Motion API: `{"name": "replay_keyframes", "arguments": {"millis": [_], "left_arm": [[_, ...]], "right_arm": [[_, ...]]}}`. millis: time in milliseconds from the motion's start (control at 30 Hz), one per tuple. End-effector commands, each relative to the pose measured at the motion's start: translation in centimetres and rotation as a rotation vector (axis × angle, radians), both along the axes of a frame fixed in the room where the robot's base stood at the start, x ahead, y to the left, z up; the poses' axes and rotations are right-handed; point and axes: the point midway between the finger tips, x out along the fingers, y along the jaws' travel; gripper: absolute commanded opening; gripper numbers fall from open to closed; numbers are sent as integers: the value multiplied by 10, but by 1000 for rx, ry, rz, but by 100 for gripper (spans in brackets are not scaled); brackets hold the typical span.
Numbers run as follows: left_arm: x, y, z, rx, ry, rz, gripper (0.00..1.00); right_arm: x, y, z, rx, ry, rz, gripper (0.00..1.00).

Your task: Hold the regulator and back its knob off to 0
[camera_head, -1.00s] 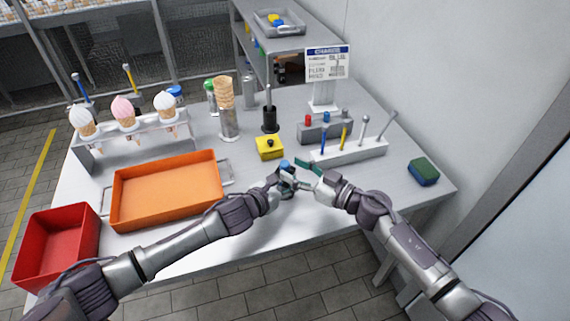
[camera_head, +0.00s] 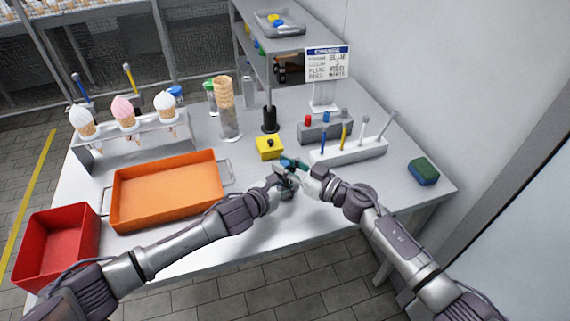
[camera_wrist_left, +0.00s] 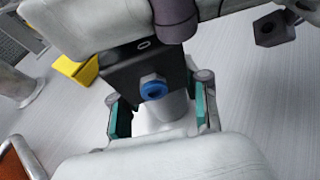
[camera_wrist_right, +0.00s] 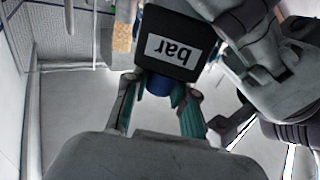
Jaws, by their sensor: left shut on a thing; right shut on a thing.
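The regulator is at the front middle of the table, mostly hidden by my grippers in the head view. In the left wrist view its black box (camera_wrist_left: 135,75) has a blue round fitting (camera_wrist_left: 153,88), above a pale cylindrical body (camera_wrist_left: 163,120). My left gripper (camera_head: 285,182) is shut on this body, its teal pads (camera_wrist_left: 160,117) on both sides. In the right wrist view the box face (camera_wrist_right: 177,45) shows "bar" upside down, and the blue knob (camera_wrist_right: 159,84) sits below it. My right gripper (camera_head: 291,163) is shut on the knob, fingers on either side (camera_wrist_right: 160,100). No dial reading is visible.
An orange tray (camera_head: 120,206) and red bin (camera_head: 57,282) lie left. A yellow block (camera_head: 269,148) stands just behind the grippers. A tool rack (camera_head: 350,153), sign (camera_head: 328,65) and green-blue sponge (camera_head: 424,171) are right. The front right tabletop is clear.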

Motion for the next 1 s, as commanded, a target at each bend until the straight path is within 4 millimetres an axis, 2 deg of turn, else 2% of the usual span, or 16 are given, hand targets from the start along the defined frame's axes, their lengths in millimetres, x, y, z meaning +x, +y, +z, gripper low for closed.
{"name": "replay_keyframes", "arguments": {"millis": [267,1000], "left_arm": [[0,1,-1,1,1,1,2],[-1,0,-1,-1,3,0,2]], "right_arm": [[0,0,0,-2,-1,-46,0],[0,3,3,8,-4,-480,0]]}}
